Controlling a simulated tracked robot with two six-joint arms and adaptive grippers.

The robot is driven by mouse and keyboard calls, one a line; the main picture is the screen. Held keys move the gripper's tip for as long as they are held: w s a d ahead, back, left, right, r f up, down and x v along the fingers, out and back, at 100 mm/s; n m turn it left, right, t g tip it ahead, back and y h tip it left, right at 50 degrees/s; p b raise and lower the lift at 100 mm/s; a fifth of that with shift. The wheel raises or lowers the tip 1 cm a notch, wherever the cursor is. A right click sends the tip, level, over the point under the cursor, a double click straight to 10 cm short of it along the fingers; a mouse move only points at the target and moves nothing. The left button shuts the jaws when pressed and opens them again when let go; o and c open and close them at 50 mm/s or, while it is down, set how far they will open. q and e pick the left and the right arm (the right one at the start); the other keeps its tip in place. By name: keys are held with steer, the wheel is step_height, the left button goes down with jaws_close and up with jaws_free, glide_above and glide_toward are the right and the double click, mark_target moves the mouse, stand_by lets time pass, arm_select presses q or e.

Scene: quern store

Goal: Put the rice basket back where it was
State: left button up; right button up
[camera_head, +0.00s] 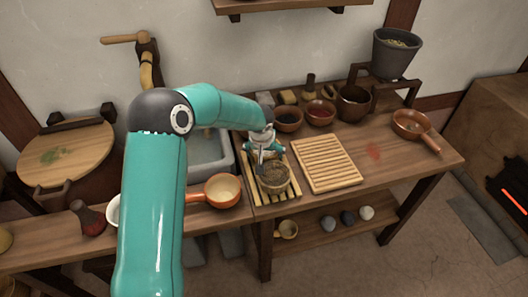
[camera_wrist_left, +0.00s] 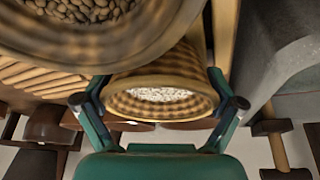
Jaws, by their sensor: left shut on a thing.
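The woven rice basket (camera_wrist_left: 160,82), with white grains inside, sits between the two fingers of my left gripper in the left wrist view. My left gripper (camera_head: 265,153) is shut on it. In the head view I cannot make the rice basket out clearly behind my wrist. Another woven basket (camera_head: 274,178) with brown contents sits on a slatted rack (camera_head: 291,190) at the gripper's near side. Its brown beans show large in the left wrist view (camera_wrist_left: 85,10). I cannot tell whether the two baskets touch. My right gripper is out of view.
A slatted board (camera_head: 326,164) lies to the right. Several bowls, including a red-filled one (camera_head: 319,112), stand behind it. A basin (camera_head: 208,158) and a pale-filled ladle (camera_head: 222,188) are left. A dark pot (camera_head: 396,52) stands on a raised stand. The right front of the table is clear.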

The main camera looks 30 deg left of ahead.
arm_select(q)
steer(key=o, duration=1.3)
steer(key=v, duration=1.2)
